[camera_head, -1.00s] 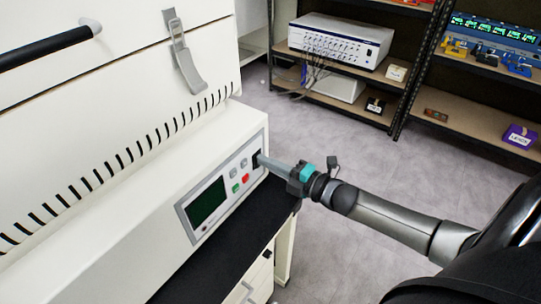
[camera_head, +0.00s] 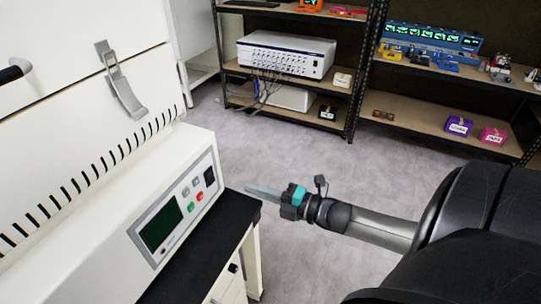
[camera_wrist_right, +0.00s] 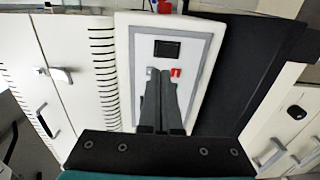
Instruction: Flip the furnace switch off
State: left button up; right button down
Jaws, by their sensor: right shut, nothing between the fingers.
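The furnace (camera_head: 95,215) is a white box with a row of black vents at the left of the head view. Its sloped control panel (camera_head: 166,215) carries a dark screen, small grey, green and red buttons, and a black switch (camera_head: 209,177) at the right end. The switch also shows as a dark rectangle in the right wrist view (camera_wrist_right: 167,49); I cannot tell its position. My right gripper (camera_head: 250,188) is shut and empty, to the right of the panel and apart from it. In the wrist view its fingers (camera_wrist_right: 166,75) cover part of the panel. My left gripper is not in view.
A black worktop (camera_head: 205,245) with white drawers lies in front of the furnace. A metal latch (camera_head: 120,85) hangs on its upper body. Shelves with a white instrument (camera_head: 285,54) and small boxes stand at the back. The grey floor (camera_head: 300,150) between is clear.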

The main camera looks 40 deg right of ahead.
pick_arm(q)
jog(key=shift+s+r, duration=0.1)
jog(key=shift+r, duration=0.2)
pick_arm(e)
jog(key=v, duration=0.3)
jog(key=shift+s+d, duration=0.1)
jog(key=shift+s, duration=0.2)
jog(key=s+d+f+m+g+h+b, duration=0.1)
jog(key=s+f+m+g+h, duration=0.4)
jog(key=f, duration=1)
jog(key=s+d+f+m+g+h, duration=0.1)
jog(key=s+f+m+g+h, duration=0.1)
jog(key=s+f+m, duration=0.95)
pick_arm(q)
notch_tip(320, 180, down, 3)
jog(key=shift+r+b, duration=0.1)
jog(key=shift+b, duration=0.6)
pick_arm(e)
jog(key=s+a+f+m+g, duration=0.3)
jog(key=s+a+f+g, duration=0.5)
jog(key=s+a+f, duration=0.6)
notch_tip(320, 180, down, 3)
jog(key=shift+s+a+r+m, duration=0.1)
jog(key=shift+s+a+m, duration=0.25)
jog(key=shift+s, duration=0.8)
